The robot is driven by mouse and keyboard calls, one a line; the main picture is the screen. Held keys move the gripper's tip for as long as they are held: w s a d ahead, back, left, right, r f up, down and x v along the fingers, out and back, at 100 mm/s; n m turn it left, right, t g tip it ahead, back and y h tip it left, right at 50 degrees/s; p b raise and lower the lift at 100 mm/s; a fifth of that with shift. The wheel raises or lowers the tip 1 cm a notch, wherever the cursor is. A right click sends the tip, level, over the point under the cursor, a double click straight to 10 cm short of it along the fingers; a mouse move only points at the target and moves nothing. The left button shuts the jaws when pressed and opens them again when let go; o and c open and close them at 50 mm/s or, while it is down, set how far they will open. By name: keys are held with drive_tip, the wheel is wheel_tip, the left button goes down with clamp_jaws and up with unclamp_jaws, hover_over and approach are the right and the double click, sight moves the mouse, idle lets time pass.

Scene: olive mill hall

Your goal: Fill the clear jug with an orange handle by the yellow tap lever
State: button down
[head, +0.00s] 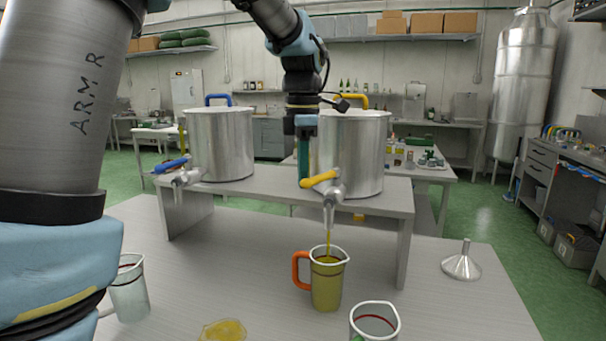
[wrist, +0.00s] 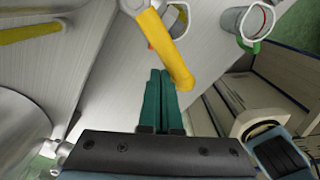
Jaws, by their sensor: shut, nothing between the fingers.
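The clear jug with an orange handle (head: 327,285) stands upright on the table under the right tank's tap (head: 331,196). A thin yellow-green stream runs from the tap into it. Yellow-green oil fills most of the jug, with its surface a little below the rim. The yellow tap lever (head: 319,179) points left in the head view; it also shows in the wrist view (wrist: 163,45). My gripper (head: 305,182) is shut and empty, fingers down, right beside the lever. In the wrist view its green fingertips (wrist: 161,75) are close to the lever's end; contact is unclear.
A left tank (head: 220,143) has a blue tap lever (head: 171,165). Another clear jug (head: 131,290) stands at left, and one with a green handle (head: 375,318) at front right. A yellow patch (head: 223,331) lies at the front; a metal funnel (head: 462,263) stands right.

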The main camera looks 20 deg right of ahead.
drive_tip(key=shift+s, duration=0.1)
drive_tip(key=shift+s+d, duration=0.3)
drive_tip(key=shift+s, duration=0.45)
drive_tip(key=shift+s+d+p, duration=0.3)
drive_tip(key=shift+s+d, duration=0.55)
drive_tip(key=shift+s, duration=0.3)
wheel_tip(320, 180, up, 6)
drive_tip(key=p, duration=0.6)
hover_over(322, 177)
drive_tip(key=s+a, duration=0.1)
drive_tip(key=s, duration=0.1)
drive_tip(key=shift+s, duration=0.1)
